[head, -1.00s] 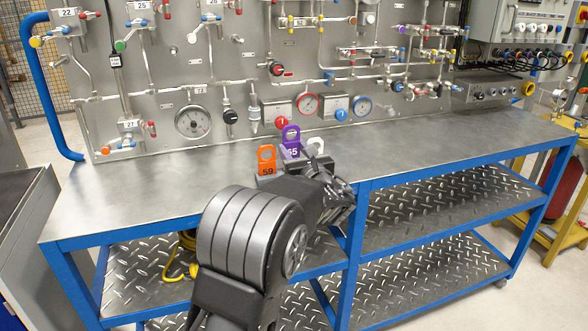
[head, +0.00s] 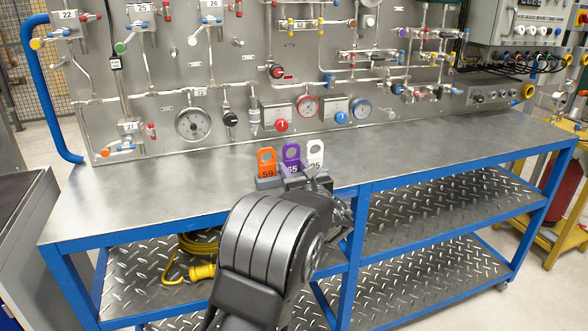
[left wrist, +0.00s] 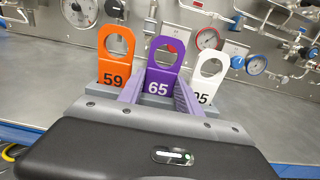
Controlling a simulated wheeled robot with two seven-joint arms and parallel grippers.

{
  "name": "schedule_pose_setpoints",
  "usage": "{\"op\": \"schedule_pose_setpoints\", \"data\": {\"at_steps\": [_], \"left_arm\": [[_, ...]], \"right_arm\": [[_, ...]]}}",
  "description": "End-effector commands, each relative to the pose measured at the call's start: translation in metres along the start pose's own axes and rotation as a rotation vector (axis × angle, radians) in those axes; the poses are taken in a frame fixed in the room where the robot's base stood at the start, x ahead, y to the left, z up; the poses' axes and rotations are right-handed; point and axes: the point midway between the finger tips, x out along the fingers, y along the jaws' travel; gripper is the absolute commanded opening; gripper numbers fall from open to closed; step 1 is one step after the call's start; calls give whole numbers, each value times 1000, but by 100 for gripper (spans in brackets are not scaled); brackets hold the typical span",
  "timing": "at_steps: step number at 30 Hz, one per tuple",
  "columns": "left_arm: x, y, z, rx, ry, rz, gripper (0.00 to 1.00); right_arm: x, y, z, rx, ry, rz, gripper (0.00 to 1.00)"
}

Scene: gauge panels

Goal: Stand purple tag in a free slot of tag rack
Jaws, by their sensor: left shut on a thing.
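The purple tag (head: 291,153), numbered 65, is upright with its ring-shaped top up. It also shows in the left wrist view (left wrist: 160,78). It is at the middle of the grey tag rack (head: 267,184), level with the tags on each side. Its lower end is hidden, so I cannot see how deep it sits in the slot. My left gripper (left wrist: 158,95) is shut on the purple tag, a finger on each side. My right gripper is not in view.
An orange tag (head: 266,161), numbered 59, stands left of the purple tag. A white tag (head: 315,154) stands right of it. The steel bench top (head: 160,188) is clear around the rack. The gauge panel (head: 180,70) rises behind.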

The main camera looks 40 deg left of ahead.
Motion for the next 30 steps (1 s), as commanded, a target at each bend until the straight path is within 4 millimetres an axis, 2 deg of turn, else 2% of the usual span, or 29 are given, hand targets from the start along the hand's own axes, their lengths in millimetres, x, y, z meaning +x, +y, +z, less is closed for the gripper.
{"op": "schedule_pose_setpoints", "data": {"at_steps": [2, 3, 6, 16, 19, 23, 30], "left_arm": [[0, 0, -4, 0, 0, 0, 18], [0, 0, -2, 0, 0, 0, 43], [0, 0, -2, 0, 0, 0, 50], [0, 0, 3, 0, 0, 0, 50], [-9, 0, 0, -2, 1, -1, 50], [-29, -1, 0, -1, 2, -4, 50], [-79, -1, 0, -3, 2, -4, 50]], "right_arm": [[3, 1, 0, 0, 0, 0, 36], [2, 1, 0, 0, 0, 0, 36], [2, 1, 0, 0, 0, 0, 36], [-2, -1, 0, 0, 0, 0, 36], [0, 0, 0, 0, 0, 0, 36], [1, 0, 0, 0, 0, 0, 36], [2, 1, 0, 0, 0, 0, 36]]}}
